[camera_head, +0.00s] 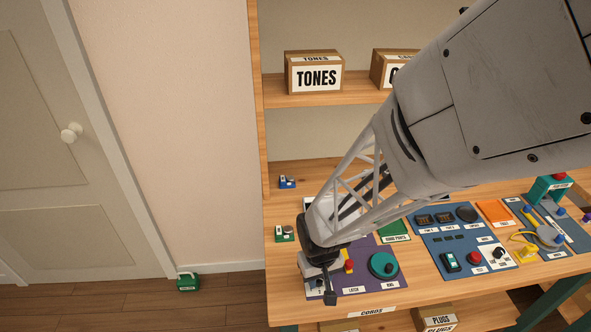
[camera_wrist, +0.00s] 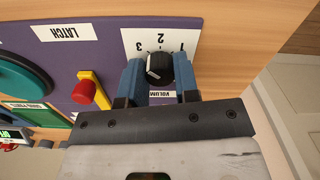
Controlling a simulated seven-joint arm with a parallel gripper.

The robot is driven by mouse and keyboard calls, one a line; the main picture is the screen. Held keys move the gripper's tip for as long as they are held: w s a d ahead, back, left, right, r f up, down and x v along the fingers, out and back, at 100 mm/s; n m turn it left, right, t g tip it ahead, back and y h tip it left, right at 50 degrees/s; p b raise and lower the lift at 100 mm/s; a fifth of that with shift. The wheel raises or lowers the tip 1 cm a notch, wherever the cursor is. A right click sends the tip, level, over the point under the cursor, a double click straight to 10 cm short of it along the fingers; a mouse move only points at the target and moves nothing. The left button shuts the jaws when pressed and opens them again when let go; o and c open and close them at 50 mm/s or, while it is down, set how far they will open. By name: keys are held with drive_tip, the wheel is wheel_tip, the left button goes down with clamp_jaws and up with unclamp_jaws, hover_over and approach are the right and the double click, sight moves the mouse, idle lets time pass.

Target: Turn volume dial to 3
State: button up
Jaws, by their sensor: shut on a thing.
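The volume dial (camera_wrist: 158,68) is a small black knob on a white plate (camera_wrist: 130,40) marked 1, 2 and 3, seen upside down in the wrist view. The "VOLUME" label is partly covered by my gripper. A white mark shows on the knob's left part; which number it points to is unclear. My gripper (camera_wrist: 159,77) has its two blue fingers on either side of the knob and is shut on it. In the head view my gripper (camera_head: 327,285) is at the front left of the purple panel (camera_head: 352,280), and the dial is hidden.
Beside the dial are a red knob with a yellow strip (camera_wrist: 88,92), a "LATCH" label (camera_wrist: 62,33) and a teal round dial (camera_head: 384,265). A blue panel (camera_head: 440,235) with several parts lies to the right. The table's front edge is close by.

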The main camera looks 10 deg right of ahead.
drive_tip(key=o, duration=0.9)
drive_tip(key=shift+r, duration=3.9)
drive_tip(key=shift+d+r, duration=0.1)
drive_tip(key=shift+r, duration=0.2)
drive_tip(key=s+d+r+m+t, duration=0.1)
drive_tip(key=s+d+r, duration=0.1)
drive_tip(key=r, duration=0.4)
drive_tip(key=s+d+r, duration=0.2)
drive_tip(key=s+r, duration=0.1)
drive_tip(key=r, duration=0.4)
drive_tip(key=s+d+r+m+t, duration=0.1)
drive_tip(key=s+d+r, duration=0.2)
drive_tip(key=r, duration=0.4)
drive_tip(key=shift+s+d+m+t, duration=0.1)
drive_tip(key=shift+s+m+t, duration=0.2)
